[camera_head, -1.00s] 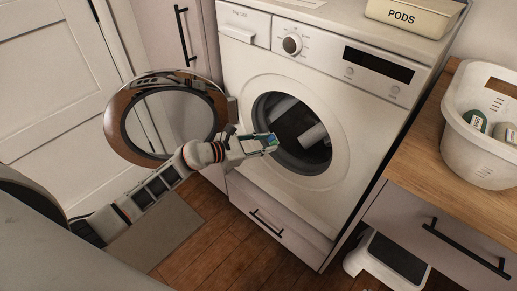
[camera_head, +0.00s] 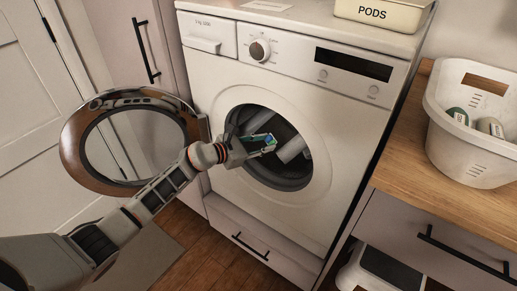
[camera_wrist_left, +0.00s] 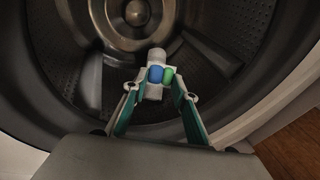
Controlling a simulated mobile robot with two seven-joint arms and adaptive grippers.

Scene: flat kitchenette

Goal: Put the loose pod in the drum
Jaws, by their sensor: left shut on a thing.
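The pod, blue and green, is held between the fingertips of my left gripper (camera_head: 266,143), which is shut on it. In the left wrist view the pod (camera_wrist_left: 160,74) sits between the two green-lined fingers (camera_wrist_left: 158,95). The washer's dark drum (camera_head: 270,173) is open, and the gripper is at its round mouth. The wrist view looks into the metal drum (camera_wrist_left: 225,60), with the pod in front of its interior. My right gripper is not in view.
The round washer door (camera_head: 72,150) is swung open at the left, beside my left arm. A box marked PODS (camera_head: 380,13) stands on the washer. A white basket (camera_head: 460,150) with rolled items sits on the wooden counter (camera_head: 400,170). A step stool (camera_head: 385,268) stands below.

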